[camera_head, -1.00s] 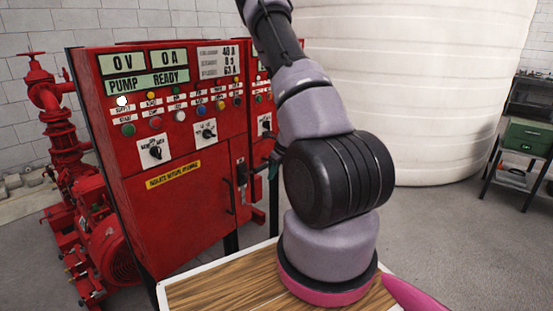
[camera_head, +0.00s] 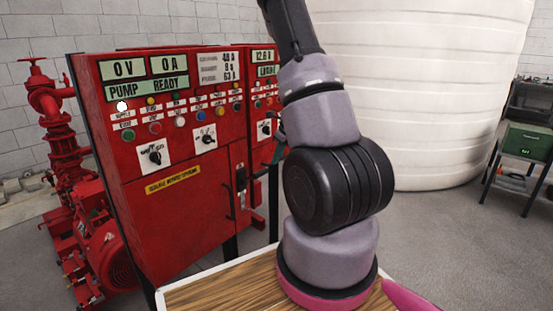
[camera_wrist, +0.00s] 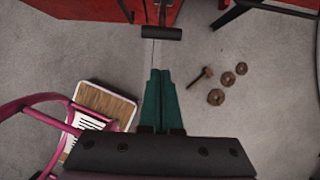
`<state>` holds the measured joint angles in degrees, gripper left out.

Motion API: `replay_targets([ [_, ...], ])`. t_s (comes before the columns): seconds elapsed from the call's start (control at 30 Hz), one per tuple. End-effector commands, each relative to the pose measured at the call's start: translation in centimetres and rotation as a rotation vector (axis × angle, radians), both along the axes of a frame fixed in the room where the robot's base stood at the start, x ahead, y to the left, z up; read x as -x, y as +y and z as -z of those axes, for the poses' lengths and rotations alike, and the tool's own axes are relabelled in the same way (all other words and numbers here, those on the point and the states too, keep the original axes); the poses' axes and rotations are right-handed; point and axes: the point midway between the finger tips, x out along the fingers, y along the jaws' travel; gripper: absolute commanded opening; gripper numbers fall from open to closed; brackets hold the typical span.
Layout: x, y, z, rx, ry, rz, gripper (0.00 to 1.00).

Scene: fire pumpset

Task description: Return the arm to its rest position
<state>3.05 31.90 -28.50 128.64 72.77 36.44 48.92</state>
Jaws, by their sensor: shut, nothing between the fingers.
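My gripper (camera_wrist: 160,75) has green fingers that lie together, with nothing between them. The wrist view looks down at the grey floor past the fingertips. In the head view a small green part of my gripper (camera_head: 279,150) shows behind my arm, close to the right edge of the red pump control panel (camera_head: 185,220). My arm stands upright from its pink base ring and its upper part rises out of the top of the picture. A black bar (camera_wrist: 160,33) lies just beyond the fingertips in the wrist view; I cannot tell whether they touch.
A second red cabinet (camera_head: 262,85) stands behind the panel. Red pump pipework (camera_head: 65,150) is at the left. A large white tank (camera_head: 430,90) stands behind, and a dark shelf with a green box (camera_head: 527,140) is at the right. Rusty discs (camera_wrist: 216,97) lie on the floor.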

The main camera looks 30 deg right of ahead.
Motion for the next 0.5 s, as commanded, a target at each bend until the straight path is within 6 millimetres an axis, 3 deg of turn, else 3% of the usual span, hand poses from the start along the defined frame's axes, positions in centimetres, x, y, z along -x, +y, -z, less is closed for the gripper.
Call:
replay_targets([
  [0.33,-0.1,0.4,-0.5,0.001,-0.010,-0.022,0.00],
  [0.43,-0.4,2.0,-2.7,0.004,-0.046,-0.112,0.00],
  [0.5,-0.5,3.8,-5.3,0.015,-0.091,-0.225,0.00],
])
